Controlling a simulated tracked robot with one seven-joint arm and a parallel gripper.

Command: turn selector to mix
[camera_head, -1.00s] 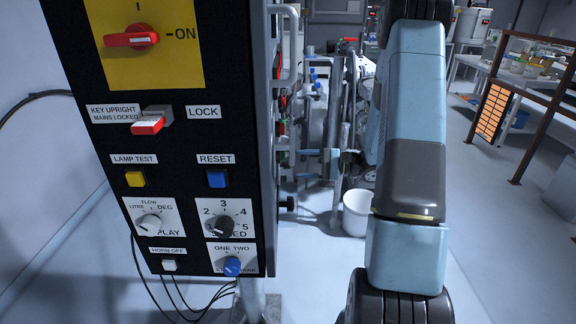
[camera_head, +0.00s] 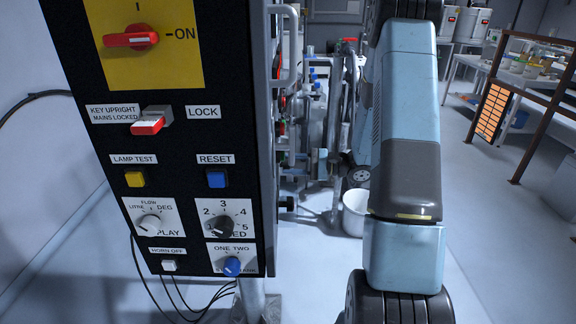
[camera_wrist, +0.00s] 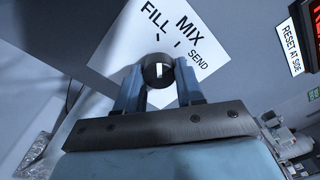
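The selector is a round black knob (camera_wrist: 158,70) with a white pointer mark, on a tilted white plate (camera_wrist: 205,52) lettered FILL, MIX and SEND. It shows in the wrist view. Its white mark points straight up in the picture, towards the tick by FILL and left of the tick by MIX. My gripper (camera_wrist: 159,76) has one blue-grey finger on each side of the knob, very close to its edges. I cannot tell whether the fingers press on it. In the head view my arm hangs at right of centre, and neither the gripper nor the selector can be made out there.
A black control panel (camera_head: 188,135) with switches, buttons and dials stands at the left in the head view. A white bucket (camera_head: 354,212) stands on the floor behind my arm. A RESET AT SIDE label (camera_wrist: 292,45) is right of the selector.

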